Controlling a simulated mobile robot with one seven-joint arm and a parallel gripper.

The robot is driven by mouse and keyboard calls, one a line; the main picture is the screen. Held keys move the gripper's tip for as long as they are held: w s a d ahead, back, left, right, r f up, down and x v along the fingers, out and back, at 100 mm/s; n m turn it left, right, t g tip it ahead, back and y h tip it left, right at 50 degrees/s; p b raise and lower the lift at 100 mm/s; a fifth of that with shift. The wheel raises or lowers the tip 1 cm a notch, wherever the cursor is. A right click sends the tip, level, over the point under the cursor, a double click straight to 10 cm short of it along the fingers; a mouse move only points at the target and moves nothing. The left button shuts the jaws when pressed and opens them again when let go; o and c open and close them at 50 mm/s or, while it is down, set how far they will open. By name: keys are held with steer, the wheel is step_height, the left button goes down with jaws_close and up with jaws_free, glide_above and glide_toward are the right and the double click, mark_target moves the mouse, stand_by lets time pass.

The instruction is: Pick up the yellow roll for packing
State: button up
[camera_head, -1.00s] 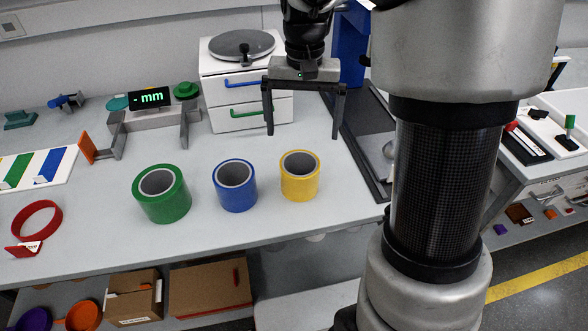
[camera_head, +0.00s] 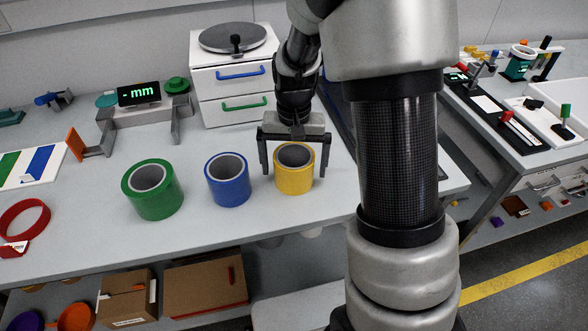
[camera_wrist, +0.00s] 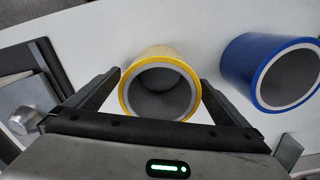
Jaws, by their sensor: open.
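The yellow roll (camera_head: 294,178) stands upright on the bench, at the right end of a row of three rolls. In the wrist view the yellow roll (camera_wrist: 151,57) shows between the two fingers, with its grey core open toward the camera. My gripper (camera_head: 294,170) is open, with one finger at each side of the yellow roll. In the wrist view my gripper (camera_wrist: 160,85) spans the roll, and no clear contact shows on either side.
A blue roll (camera_head: 227,181) stands close to the left, and a green roll (camera_head: 153,190) is farther left. A white drawer unit (camera_head: 236,85) stands behind. A measuring stand with a display (camera_head: 139,94) is at the back left. The bench front is clear.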

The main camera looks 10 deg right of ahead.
steer(key=shift+f, duration=0.15)
steer(key=c, duration=1.4)
steer(key=shift+c, duration=0.2)
